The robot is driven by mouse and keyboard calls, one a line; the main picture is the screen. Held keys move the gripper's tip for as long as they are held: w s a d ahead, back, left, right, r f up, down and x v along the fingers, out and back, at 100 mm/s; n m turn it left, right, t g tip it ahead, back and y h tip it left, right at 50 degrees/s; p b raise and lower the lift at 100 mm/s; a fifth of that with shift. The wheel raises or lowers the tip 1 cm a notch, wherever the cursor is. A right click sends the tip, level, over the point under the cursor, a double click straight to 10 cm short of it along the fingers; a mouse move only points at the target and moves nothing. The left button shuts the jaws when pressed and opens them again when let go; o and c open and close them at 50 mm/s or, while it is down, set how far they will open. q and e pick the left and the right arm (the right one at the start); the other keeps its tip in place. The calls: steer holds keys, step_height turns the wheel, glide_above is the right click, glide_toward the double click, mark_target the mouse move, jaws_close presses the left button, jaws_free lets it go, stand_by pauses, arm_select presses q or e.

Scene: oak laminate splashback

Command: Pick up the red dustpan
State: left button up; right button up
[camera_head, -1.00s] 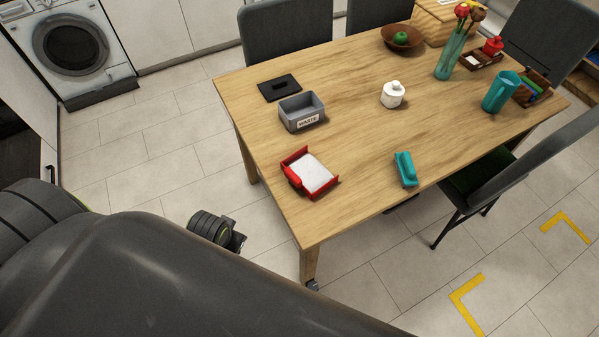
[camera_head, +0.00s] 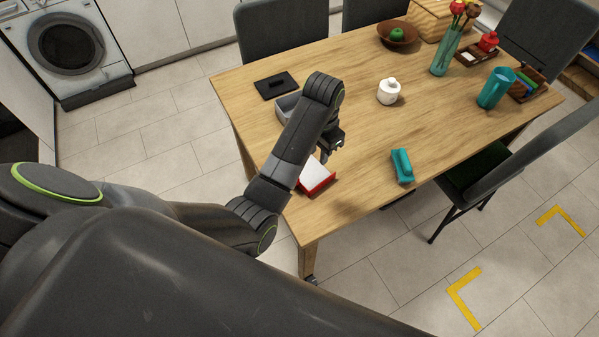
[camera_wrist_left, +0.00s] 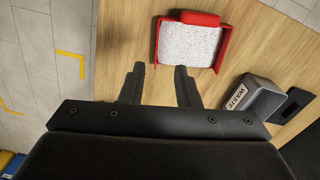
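The red dustpan (camera_head: 321,187) lies on the table near its front left edge, partly hidden behind my left arm in the head view. In the left wrist view it shows whole, with a red rim (camera_wrist_left: 225,48), a speckled white filling (camera_wrist_left: 188,46) and a red handle (camera_wrist_left: 200,18) at the top. My left gripper (camera_head: 331,146) is over the table above the dustpan area. In the left wrist view its two fingers (camera_wrist_left: 160,75) are apart with nothing between them, and the dustpan lies beyond the tips. My right gripper is not in view.
A grey WASTE bin (camera_wrist_left: 255,98) stands beside the dustpan, with a black lid (camera_head: 277,84) behind it. A teal brush (camera_head: 402,167) lies to the right. A white jar (camera_head: 388,92) stands farther back. The table between brush and jar is clear.

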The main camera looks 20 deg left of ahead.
arm_select(q)
glide_above(315, 191)
steer(key=f, duration=1.2)
steer(key=shift+w+a+b, duration=0.15)
steer(key=shift+w+b, duration=0.15)
steer(key=shift+w, duration=0.05)
steer(key=shift+f, duration=0.45)
steer(key=f, duration=0.3)
steer(key=shift+s+p, duration=0.2)
steer(key=shift+p, duration=0.2)
steer(key=shift+f, duration=0.7)
jaws_close()
